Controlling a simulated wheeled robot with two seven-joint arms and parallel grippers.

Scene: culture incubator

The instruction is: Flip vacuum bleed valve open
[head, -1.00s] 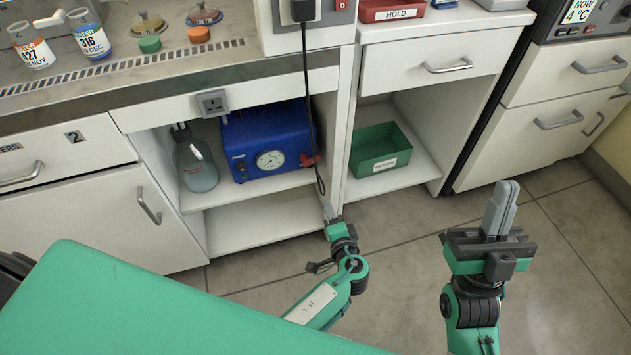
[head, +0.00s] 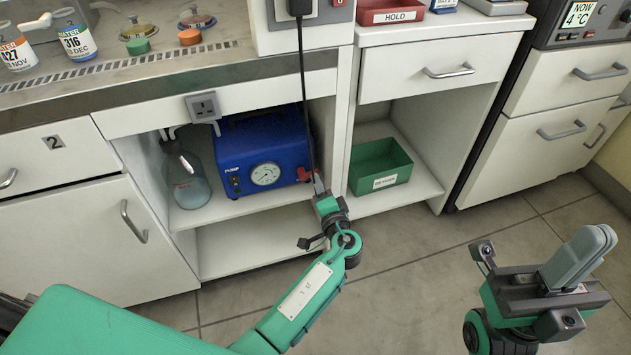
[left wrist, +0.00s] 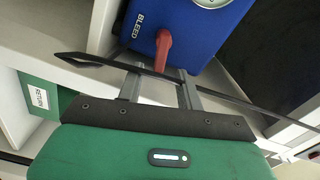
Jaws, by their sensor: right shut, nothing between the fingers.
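The blue vacuum pump (head: 285,150) sits on the upper shelf of the open cabinet, with a round gauge on its front. Its bleed valve is a red lever (head: 306,174) at the front's right end. In the left wrist view the red lever (left wrist: 163,48) points down beside the word BLEED. My left gripper (head: 319,186) is just in front of and below the lever. In the left wrist view its fingers (left wrist: 158,74) are apart, with the lever's lower end between or just beyond their tips; contact cannot be told. My right gripper (head: 580,257) is shut and empty at the right.
A black cable (head: 303,90) hangs down beside the pump; in the left wrist view it crosses the fingers. A glass bottle (head: 190,182) stands left of the pump. A green bin (head: 380,168) sits in the right compartment. The cabinet's dividing wall is close to my left gripper.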

